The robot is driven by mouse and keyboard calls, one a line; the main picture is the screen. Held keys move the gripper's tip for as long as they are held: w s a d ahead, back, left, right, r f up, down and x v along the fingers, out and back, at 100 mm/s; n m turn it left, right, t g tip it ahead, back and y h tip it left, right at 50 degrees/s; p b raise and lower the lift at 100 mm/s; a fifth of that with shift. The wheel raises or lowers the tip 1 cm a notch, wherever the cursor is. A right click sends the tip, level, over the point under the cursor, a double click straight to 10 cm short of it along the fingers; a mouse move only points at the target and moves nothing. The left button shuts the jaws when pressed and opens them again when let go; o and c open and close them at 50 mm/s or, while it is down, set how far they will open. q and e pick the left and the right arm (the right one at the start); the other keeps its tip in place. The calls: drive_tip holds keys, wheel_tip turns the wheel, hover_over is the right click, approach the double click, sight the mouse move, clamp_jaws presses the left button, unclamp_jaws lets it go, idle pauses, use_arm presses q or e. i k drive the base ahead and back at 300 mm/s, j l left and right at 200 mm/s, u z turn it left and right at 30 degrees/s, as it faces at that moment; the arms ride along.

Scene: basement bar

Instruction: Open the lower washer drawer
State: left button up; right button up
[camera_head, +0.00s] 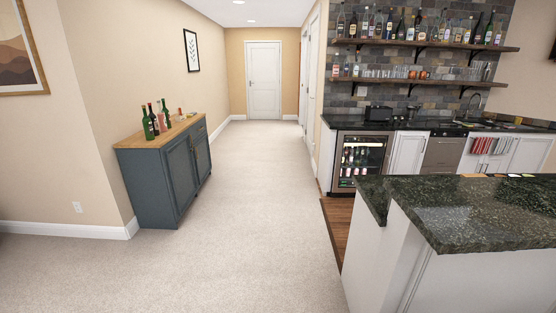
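A stainless steel appliance front (441,154), which may be the washer, sits under the dark back counter between white cabinet doors. Neither of my grippers is in view.
A dark granite island (480,215) with white sides stands at the right, in front of the appliance. A glass-door bottle cooler (359,160) is left of the appliance. A blue cabinet (165,170) with bottles stands at left. The carpet (265,220) between is clear.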

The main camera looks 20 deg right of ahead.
sight(424, 169)
drive_tip(key=i+z, duration=0.3)
drive_tip(key=i, duration=0.5)
drive_tip(key=i+z, duration=0.1)
drive_tip(key=i, duration=0.95)
drive_tip(key=i+z, duration=0.1)
drive_tip(key=i, duration=0.95)
drive_tip(key=i+j+z, duration=0.1)
drive_tip(key=i, duration=1)
drive_tip(key=i+z, duration=0.25)
drive_tip(key=i, duration=0.15)
drive_tip(key=i+j+z, duration=0.2)
drive_tip(key=i, duration=0.15)
drive_tip(key=i+z, duration=0.85)
drive_tip(key=i+l+z, duration=0.15)
drive_tip(key=i+z, duration=0.55)
drive_tip(key=z, duration=0.15)
drive_tip(key=l, duration=0.05)
